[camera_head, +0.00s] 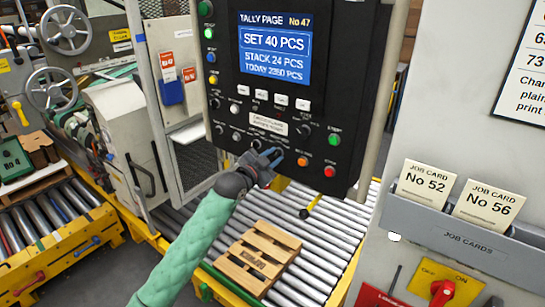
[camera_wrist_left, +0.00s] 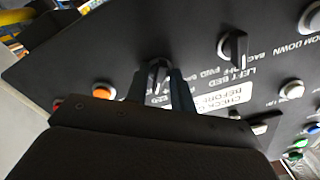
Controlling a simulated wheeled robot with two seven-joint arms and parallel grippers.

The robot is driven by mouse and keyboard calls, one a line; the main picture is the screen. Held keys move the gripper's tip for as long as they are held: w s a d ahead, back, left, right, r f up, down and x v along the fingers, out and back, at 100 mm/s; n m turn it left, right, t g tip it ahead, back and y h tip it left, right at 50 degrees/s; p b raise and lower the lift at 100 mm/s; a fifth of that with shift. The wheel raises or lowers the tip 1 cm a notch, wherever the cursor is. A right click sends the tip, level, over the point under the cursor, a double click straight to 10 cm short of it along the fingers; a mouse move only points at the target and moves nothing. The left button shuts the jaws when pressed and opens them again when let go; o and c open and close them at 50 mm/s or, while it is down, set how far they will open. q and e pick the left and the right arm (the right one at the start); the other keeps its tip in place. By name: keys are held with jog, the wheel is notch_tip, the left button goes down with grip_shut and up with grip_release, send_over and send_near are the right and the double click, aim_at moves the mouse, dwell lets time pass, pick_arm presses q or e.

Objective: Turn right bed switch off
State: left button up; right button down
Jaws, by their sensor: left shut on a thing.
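The black control panel (camera_head: 290,100) hangs in the head view, with a lit screen above rows of buttons and knobs. My left gripper (camera_head: 268,162) reaches up to its lower middle part. In the left wrist view my left gripper (camera_wrist_left: 158,88) is shut on a black knob, the right bed switch (camera_wrist_left: 157,72), with one finger on either side. Its label is mostly covered by the fingers; only "BED" shows. The left bed switch (camera_wrist_left: 236,46), a similar black knob, stands clear to the right of the fingers in that view. My right gripper is not in view.
An orange button (camera_head: 303,161) and a red button (camera_head: 329,171) sit right of the gripper. A yellow-tipped lever (camera_head: 311,206) sticks out below the panel. A wooden pallet (camera_head: 258,256) lies on the roller conveyor (camera_head: 320,246). A job card holder (camera_head: 455,240) is at right.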

pick_arm(q)
jog(key=shift+n+p, duration=0.35)
jog(key=shift+n, duration=0.85)
jog(key=shift+n+p, duration=0.3)
jog(key=shift+n, duration=0.9)
jog(key=shift+n+p, duration=0.3)
jog(key=shift+n, duration=0.7)
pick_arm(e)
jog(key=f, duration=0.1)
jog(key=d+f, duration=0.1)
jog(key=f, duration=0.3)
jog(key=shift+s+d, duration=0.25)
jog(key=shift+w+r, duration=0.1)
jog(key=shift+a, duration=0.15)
pick_arm(q)
jog(key=o, duration=0.7)
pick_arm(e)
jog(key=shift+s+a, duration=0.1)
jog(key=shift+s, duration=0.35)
